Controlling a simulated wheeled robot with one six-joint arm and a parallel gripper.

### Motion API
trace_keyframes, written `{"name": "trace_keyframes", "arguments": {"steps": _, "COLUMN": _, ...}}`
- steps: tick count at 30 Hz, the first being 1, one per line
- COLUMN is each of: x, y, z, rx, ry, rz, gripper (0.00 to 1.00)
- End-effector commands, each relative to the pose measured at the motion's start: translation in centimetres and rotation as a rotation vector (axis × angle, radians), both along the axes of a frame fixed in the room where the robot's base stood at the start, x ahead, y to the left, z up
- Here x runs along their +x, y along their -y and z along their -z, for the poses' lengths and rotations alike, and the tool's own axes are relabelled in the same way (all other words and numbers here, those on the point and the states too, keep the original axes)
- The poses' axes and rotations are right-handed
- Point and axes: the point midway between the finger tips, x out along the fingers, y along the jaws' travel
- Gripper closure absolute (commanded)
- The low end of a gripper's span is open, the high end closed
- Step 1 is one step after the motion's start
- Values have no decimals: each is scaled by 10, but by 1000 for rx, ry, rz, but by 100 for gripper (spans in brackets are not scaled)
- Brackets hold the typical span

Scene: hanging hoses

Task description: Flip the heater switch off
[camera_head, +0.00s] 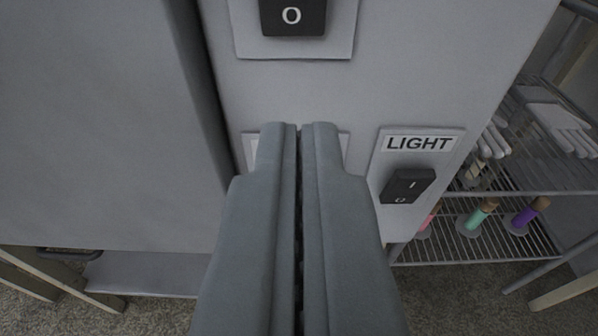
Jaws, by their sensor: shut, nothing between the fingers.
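My gripper (298,128) is shut and empty, with its two grey fingers side by side, pointing at a light grey switch panel (385,70). Behind the fingertips is a plate (253,146) that is mostly hidden; only its edges show, so its label and any switch on it cannot be read. At the top is a plate with a black rocker switch (292,16) marked O; its upper part is cut off by the frame. To the right of my gripper is a plate labelled LIGHT (418,143) with a black rocker switch (407,186). No heater label is visible.
A large grey surface (90,120) fills the left side. A wire rack (480,248) stands to the right, with a green-and-brown item (481,214), a purple one (530,212) and white items (560,127) on its shelves. Speckled floor (440,300) shows below.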

Motion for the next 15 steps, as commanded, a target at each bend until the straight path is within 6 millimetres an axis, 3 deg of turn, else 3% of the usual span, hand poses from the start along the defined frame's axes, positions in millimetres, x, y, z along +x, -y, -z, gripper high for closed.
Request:
{"name": "trace_keyframes", "arguments": {"steps": 9, "x": -48, "y": 0, "z": 10, "rx": 0, "ry": 1, "rz": 0, "gripper": 100}}
{"name": "trace_keyframes", "arguments": {"steps": 15, "x": -61, "y": 0, "z": 13, "rx": 0, "ry": 1, "rz": 0, "gripper": 100}}
